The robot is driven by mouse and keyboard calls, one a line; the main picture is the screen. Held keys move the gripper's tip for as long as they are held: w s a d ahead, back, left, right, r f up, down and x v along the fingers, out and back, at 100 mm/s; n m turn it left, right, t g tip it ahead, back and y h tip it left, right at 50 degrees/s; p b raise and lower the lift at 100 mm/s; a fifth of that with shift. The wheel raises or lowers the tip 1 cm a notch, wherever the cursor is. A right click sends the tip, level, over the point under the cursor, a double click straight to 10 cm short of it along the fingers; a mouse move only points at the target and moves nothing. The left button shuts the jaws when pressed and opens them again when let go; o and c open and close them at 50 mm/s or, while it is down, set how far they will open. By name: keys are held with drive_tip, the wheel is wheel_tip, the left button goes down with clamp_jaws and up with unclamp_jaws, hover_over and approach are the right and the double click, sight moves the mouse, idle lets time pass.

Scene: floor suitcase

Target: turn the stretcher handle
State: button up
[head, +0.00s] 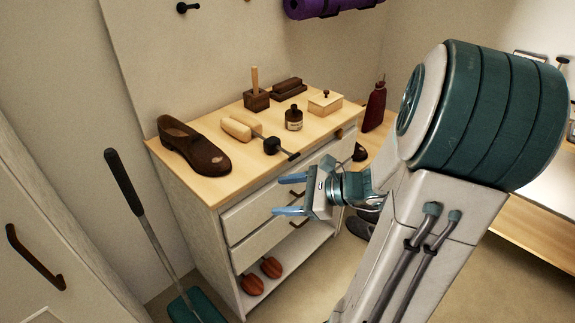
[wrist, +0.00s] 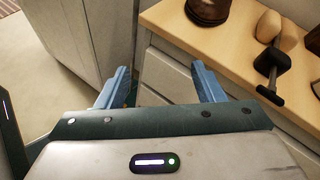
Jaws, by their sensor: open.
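The shoe stretcher (head: 240,127) lies on the wooden top of a white dresser, with pale wooden forms at one end. Its dark block and rod lead to the dark stretcher handle (head: 291,156), a short crossbar near the top's front edge. In the wrist view the stretcher (wrist: 268,27) is at upper right and its handle (wrist: 270,96) lies right of the fingers. My gripper (head: 290,195) is open and empty, with blue fingers in front of the drawers, below the top's level and apart from the handle. The wrist view shows the spread fingers (wrist: 161,78) too.
A brown shoe (head: 195,147) stands left of the stretcher. A bottle (head: 294,118), brushes (head: 287,88) and a small box (head: 325,103) sit behind. A long-handled tool (head: 140,210) leans left of the dresser (head: 229,275). Air in front of the drawers is clear.

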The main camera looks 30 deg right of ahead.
sight(296, 158)
drive_tip(key=d+f+m+t+h+b, duration=0.2)
drive_tip(key=d+m+t+h+b, duration=0.25)
drive_tip(key=d+m+t, duration=0.65)
drive_tip(key=shift+w+a+n+g+y+b, duration=0.1)
drive_tip(key=shift+w+a+n+g+b, duration=0.5)
drive_tip(key=shift+w, duration=1.7)
drive_tip(key=shift+w+a+g+y+b, duration=0.25)
drive_tip(key=shift+w+b, duration=0.6)
drive_tip(key=shift+w, duration=1.4)
drive_tip(key=shift+w+a+n+g+b, duration=0.35)
drive_tip(key=shift+w+g+b, duration=0.35)
drive_tip(key=shift+w, duration=1.6)
drive_tip(key=c, duration=1)
